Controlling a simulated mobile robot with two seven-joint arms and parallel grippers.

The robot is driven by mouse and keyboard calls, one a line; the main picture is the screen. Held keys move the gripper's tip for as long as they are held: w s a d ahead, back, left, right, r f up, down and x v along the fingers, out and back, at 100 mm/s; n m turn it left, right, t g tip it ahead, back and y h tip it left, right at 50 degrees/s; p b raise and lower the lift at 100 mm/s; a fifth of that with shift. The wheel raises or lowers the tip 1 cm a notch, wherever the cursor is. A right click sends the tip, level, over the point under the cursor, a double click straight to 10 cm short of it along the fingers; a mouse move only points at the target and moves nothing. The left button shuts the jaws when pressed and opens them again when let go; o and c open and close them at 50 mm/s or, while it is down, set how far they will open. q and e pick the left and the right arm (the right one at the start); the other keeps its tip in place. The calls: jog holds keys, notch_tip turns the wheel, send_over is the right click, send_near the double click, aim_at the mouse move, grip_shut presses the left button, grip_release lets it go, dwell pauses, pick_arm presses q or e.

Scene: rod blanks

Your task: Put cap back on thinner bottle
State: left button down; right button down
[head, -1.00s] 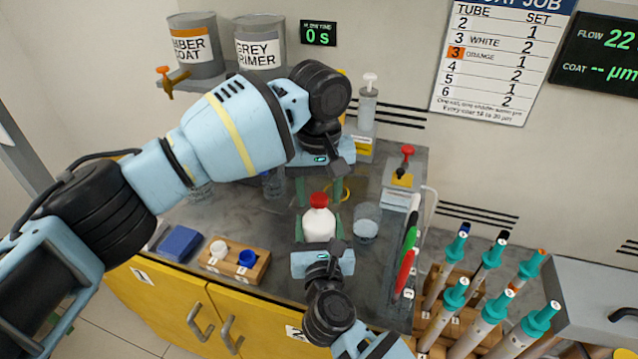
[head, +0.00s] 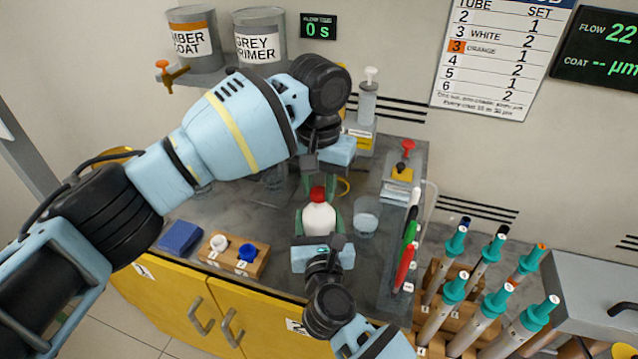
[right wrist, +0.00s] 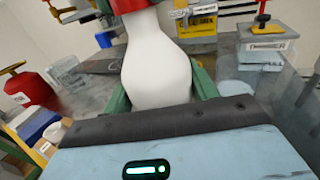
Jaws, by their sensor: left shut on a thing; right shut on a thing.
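The white thinner bottle (head: 320,222) stands upright in the middle of the grey bench. My right gripper (head: 321,232) is shut on its body from the front; the green fingers flank the bottle in the right wrist view (right wrist: 155,75). The red cap (head: 318,194) sits at the top of the bottle's neck; it also shows at the top edge of the right wrist view (right wrist: 143,5). My left gripper (head: 318,187) reaches down from above and is shut on the cap. I cannot tell how tightly the cap is seated.
A clear beaker (head: 366,215) stands close to the bottle's right. A wooden block (head: 233,259) with a white and a blue cap is at front left, beside a blue pad (head: 181,237). Pens (head: 407,250) and a rack of tubes (head: 455,290) are to the right.

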pick_arm(q)
jog(key=m, duration=1.2)
jog(key=shift+m, duration=0.3)
jog(key=c, duration=1)
grip_release()
jog(key=shift+c, duration=0.2)
notch_tip(320, 180, up, 12)
